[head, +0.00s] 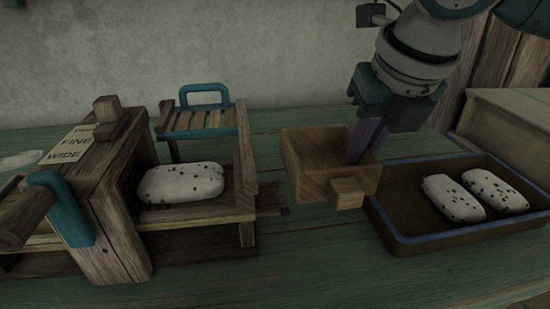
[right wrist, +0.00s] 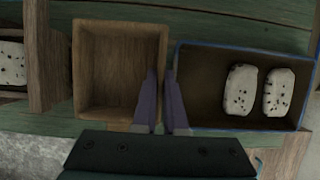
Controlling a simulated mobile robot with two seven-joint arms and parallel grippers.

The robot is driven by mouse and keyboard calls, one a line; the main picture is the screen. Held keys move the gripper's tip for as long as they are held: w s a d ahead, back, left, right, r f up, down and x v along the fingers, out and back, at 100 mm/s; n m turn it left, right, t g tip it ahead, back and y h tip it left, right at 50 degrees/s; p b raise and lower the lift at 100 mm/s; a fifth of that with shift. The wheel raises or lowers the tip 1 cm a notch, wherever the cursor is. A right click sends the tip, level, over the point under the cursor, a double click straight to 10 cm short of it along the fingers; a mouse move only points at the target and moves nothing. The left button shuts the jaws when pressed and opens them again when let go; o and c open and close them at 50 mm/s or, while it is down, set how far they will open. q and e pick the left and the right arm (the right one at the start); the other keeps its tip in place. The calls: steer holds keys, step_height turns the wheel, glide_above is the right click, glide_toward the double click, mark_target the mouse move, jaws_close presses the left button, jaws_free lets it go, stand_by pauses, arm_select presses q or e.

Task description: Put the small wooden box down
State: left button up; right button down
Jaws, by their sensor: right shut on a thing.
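The small wooden box (head: 305,178) is an open-topped brown box with a square knob on its near side. It appears level, between the wooden loom device and the blue-rimmed tray. My right gripper (head: 357,150) points down and is shut on the box wall nearest the tray. In the right wrist view the gripper fingers (right wrist: 162,78) straddle that wall, and the box (right wrist: 120,65) looks empty. Whether its underside touches the table is hard to tell. My left gripper is not in view.
The brown tray (head: 440,234) with a blue rim sits close on the right and holds two speckled white pieces (head: 453,198). The wooden device (head: 125,180) on the left carries another speckled piece (head: 181,183). Green table (head: 330,265) is clear in front.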

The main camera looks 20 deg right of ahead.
mark_target(348, 217)
step_height(348, 217, down, 4)
steer(key=shift+r+b, duration=0.1)
steer(key=shift+b, duration=0.25)
step_height(348, 217, down, 4)
steer(key=shift+f+b, duration=0.2)
steer(key=shift+b, duration=0.55)
steer(key=c, duration=1.2)
jaws_free()
steer(key=shift+f, duration=0.15)
steer(key=shift+c, duration=0.2)
